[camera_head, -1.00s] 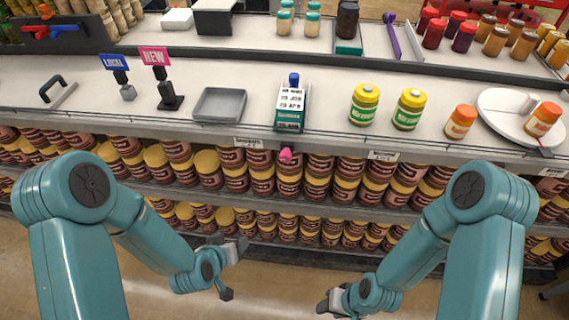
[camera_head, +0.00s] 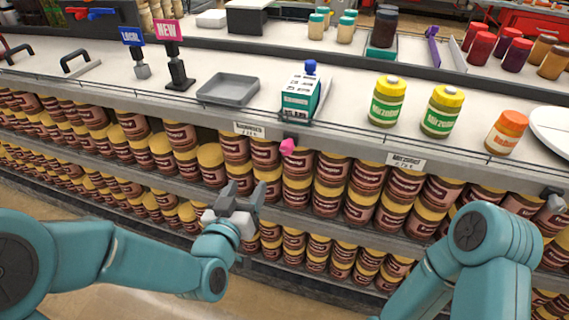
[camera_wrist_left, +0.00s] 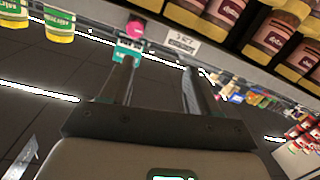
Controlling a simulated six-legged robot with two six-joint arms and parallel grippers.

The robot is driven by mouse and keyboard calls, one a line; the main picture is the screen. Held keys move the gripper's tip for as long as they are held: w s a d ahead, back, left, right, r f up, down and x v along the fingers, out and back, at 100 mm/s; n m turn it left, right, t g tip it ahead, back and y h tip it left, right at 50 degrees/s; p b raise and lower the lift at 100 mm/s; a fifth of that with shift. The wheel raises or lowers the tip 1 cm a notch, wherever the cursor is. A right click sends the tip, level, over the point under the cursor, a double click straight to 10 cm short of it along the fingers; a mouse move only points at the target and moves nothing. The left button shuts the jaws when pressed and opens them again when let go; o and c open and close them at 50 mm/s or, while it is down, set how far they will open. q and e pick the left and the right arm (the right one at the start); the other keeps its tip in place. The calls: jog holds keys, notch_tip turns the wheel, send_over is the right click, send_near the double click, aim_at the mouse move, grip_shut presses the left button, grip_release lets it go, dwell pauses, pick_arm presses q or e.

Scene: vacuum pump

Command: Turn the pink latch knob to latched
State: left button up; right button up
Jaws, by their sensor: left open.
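The pink latch knob (camera_head: 288,146) sticks out at the front edge of the shelf top, below the teal and white vacuum pump (camera_head: 300,97) with its blue top. My left gripper (camera_head: 243,190) is open and empty, below and to the left of the knob, in front of the jars. In the left wrist view the pink knob (camera_wrist_left: 134,29) lies beyond the fingertips, near the left finger, and is not between them. The pump (camera_wrist_left: 126,50) is partly hidden by that finger. My right arm shows at the lower right; its gripper is out of the picture.
A grey tray (camera_head: 229,89) and two sign stands are left of the pump. Green-labelled jars (camera_head: 388,101) and an orange-lidded jar (camera_head: 507,132) stand to its right. Price tags (camera_head: 249,130) line the shelf edge. Brown jars (camera_head: 365,195) fill the shelves below.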

aim_at(285, 150)
pick_arm(q)
jog(key=shift+m+t+h, duration=0.4)
jog(key=shift+h, duration=0.4)
jog(key=d+x, duration=0.1)
jog(key=x, duration=0.4)
jog(key=d+b+x, duration=0.1)
jog(key=x, duration=0.4)
jog(key=s+d+x, duration=0.1)
jog(key=x, duration=0.5)
jog(key=shift+d+f+b, duration=0.2)
jog(key=shift+f+b, duration=0.1)
pick_arm(e)
jog(key=f, duration=0.3)
jog(key=shift+d, duration=0.2)
pick_arm(q)
jog(key=c, duration=1)
jog(key=shift+c, duration=0.2)
